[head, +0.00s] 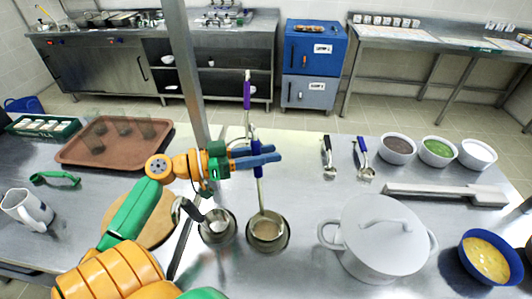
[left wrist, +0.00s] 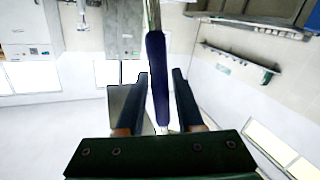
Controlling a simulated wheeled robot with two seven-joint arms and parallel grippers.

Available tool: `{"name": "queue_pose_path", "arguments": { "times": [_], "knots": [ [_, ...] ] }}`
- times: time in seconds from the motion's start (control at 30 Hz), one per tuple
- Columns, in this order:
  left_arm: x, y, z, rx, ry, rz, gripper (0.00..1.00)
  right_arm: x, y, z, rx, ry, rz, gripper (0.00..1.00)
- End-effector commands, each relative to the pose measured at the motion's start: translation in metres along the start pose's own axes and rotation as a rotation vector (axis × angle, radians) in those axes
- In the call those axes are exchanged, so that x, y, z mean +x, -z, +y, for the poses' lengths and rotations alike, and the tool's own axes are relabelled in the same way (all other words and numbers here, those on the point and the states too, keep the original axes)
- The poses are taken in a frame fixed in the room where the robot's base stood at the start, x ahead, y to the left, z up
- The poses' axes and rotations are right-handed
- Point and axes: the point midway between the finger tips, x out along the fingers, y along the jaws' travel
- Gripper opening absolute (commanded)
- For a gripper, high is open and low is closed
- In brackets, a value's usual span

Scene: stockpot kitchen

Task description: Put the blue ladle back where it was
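The blue ladle (head: 258,172) stands nearly upright, its lower end in the right one of two round metal holders (head: 281,243) on the steel counter. My left gripper (head: 268,155) is at the ladle's handle. In the left wrist view, the gripper (left wrist: 160,100) has a finger on each side of the blue-purple handle (left wrist: 157,75), with narrow gaps beside it, so it looks open around it. A purple handle (head: 247,95) rises behind the gripper in the head view; I cannot tell where its lower end goes. My right gripper is not in view.
The left metal holder (head: 217,238) stands close beside the right one. A lidded white stockpot (head: 375,245) is to the right. A brown tray (head: 75,153) is at left.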

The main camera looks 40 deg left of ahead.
Motion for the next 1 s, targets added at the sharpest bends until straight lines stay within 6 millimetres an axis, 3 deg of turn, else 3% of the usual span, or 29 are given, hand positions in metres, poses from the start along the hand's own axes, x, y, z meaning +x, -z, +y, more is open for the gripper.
{"name": "queue_pose_path", "arguments": {
  "times": [0.4, 0.8, 1.0],
  "knots": [
    [-0.003, 0.003, 0.0, 0.0, 0.002, -0.001, 0.51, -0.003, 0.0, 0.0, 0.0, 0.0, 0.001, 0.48],
    [-0.094, -0.001, -0.001, 0.0, 0.003, 0.0, 0.51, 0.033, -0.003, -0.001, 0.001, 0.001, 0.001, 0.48],
    [-0.119, 0.002, 0.0, 0.0, 0.002, 0.0, 0.51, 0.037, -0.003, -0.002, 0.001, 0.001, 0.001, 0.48]
  ]
}}
